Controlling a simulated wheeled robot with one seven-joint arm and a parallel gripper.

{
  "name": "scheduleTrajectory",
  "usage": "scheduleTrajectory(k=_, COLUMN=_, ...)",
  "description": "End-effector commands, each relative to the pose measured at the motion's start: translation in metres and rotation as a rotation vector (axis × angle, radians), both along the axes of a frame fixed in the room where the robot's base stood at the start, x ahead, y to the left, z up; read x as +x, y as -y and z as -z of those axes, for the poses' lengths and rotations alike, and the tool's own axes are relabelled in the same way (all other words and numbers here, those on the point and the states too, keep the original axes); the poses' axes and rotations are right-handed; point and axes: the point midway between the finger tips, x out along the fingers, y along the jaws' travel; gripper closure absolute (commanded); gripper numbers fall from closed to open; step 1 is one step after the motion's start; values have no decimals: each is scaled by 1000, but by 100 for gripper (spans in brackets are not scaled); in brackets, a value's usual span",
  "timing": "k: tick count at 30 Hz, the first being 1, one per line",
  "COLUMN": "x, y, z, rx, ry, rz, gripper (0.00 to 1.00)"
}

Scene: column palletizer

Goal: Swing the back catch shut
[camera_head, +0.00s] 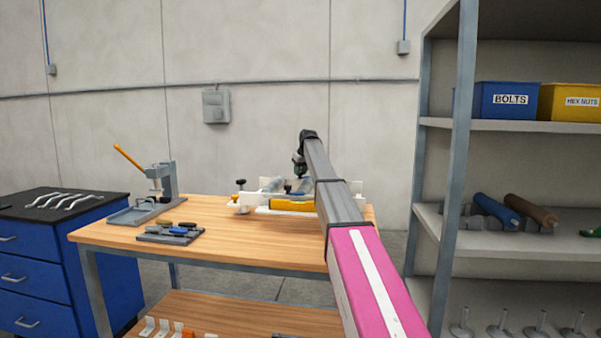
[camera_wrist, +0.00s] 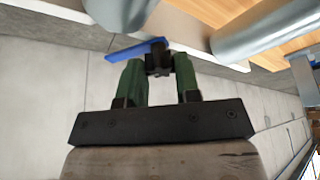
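A white fixture (camera_head: 355,188) stands at the back of the wooden workbench in the head view, partly hidden by my arm. A blue lever with a dark pivot, which looks like a catch (camera_wrist: 137,50), shows in the wrist view beside the fixture's pale edge. My gripper (camera_wrist: 158,66) has two green fingers, set apart, with the dark end of the catch between or just beyond their tips. I cannot tell whether the fingers touch it. In the head view my gripper (camera_head: 299,165) is small and dark above the fixture. Which catch this is cannot be told.
Grey cylinders (camera_wrist: 258,28) lie on the fixture close by the fingers. A tool tray (camera_head: 170,234) and a lever press (camera_head: 162,185) stand on the bench's left. A shelf rack (camera_head: 452,170) stands at the right. Bare bench top lies in front of the fixture.

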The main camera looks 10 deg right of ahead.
Motion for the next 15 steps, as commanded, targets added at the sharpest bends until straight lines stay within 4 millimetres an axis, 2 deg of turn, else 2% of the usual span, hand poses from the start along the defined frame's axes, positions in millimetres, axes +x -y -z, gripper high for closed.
scheduleTrajectory(k=9, x=0, y=0, z=0, rx=0, ry=0, rz=14, gripper=93)
scheduleTrajectory(k=15, x=-1, y=-1, z=0, rx=0, ry=1, rz=88, gripper=93)
